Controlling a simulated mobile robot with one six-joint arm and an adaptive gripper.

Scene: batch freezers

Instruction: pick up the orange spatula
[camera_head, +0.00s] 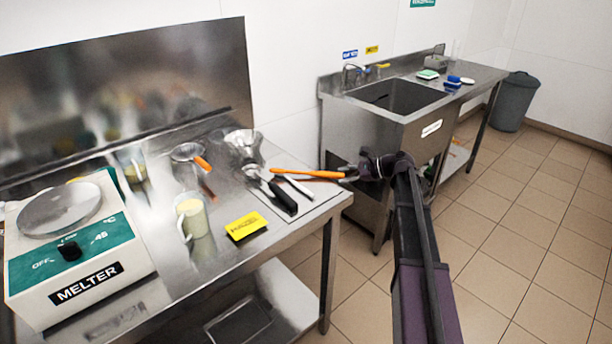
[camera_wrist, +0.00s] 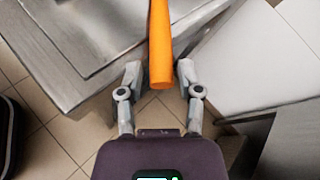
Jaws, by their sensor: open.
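The orange spatula (camera_head: 307,173) shows in the head view near the right end of the steel table, its orange handle pointing right towards my gripper (camera_head: 354,173). In the wrist view the orange handle (camera_wrist: 161,50) comes down from the top, and its end lies between my two fingertips (camera_wrist: 158,77). The fingers stand apart on either side with a gap to the handle, so my gripper is open and empty. The far end of the spatula is out of the wrist view and hard to make out among the other utensils.
A black-handled tool (camera_head: 283,197) lies close to the spatula, with a metal funnel (camera_head: 243,143) behind. A yellow card (camera_head: 246,226), a cup (camera_head: 191,217) and the melter (camera_head: 75,250) stand further left. The sink unit (camera_head: 385,125) is behind my gripper. Open floor lies right.

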